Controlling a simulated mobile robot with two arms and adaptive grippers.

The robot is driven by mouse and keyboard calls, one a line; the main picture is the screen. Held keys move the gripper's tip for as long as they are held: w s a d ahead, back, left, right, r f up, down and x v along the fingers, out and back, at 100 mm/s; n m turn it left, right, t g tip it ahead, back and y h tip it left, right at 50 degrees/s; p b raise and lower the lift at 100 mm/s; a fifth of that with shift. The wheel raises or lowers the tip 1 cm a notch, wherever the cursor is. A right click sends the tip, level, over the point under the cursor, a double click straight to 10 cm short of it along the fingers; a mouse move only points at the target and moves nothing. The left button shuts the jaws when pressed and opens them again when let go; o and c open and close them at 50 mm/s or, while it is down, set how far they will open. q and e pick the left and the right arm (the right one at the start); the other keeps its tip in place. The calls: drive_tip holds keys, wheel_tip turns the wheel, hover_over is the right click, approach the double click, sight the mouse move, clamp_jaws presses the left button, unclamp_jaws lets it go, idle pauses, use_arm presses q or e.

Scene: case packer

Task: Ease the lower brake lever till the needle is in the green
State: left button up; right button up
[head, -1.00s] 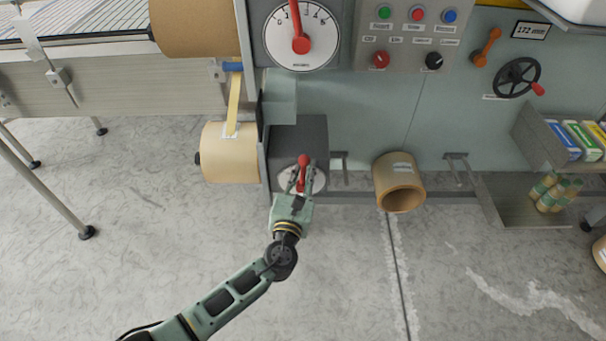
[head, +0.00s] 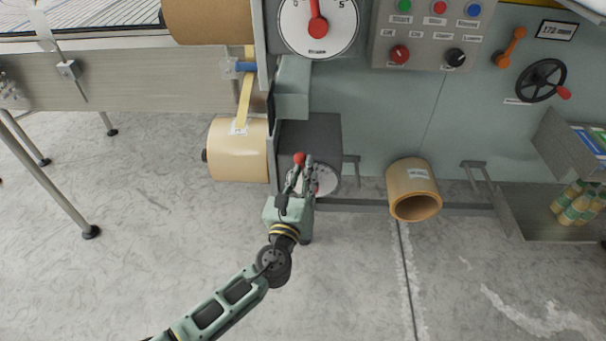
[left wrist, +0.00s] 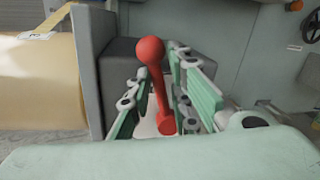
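The lower brake lever (head: 299,159) is red with a ball end, set on a pale round dial plate (head: 328,180) on a dark grey box. It leans left. In the left wrist view the lever (left wrist: 158,88) stands between the fingers of my left gripper (left wrist: 160,80), near the right finger; a gap shows on its left. The fingers are apart, and I cannot tell if either touches it. The head view shows my left gripper (head: 302,176) at the lever. The gauge (head: 318,28) has a red needle pointing up; its top is cut off and no green shows. My right gripper is out of view.
A paper roll (head: 238,150) hangs left of the dark box (head: 310,135). A cardboard core (head: 414,190) lies to the right. A control panel (head: 425,35) and handwheel (head: 541,80) are above. The floor in front is clear.

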use_arm(q)
drive_tip(key=o, duration=0.5)
drive_tip(key=shift+d, duration=0.15)
drive_tip(key=v, duration=1.2)
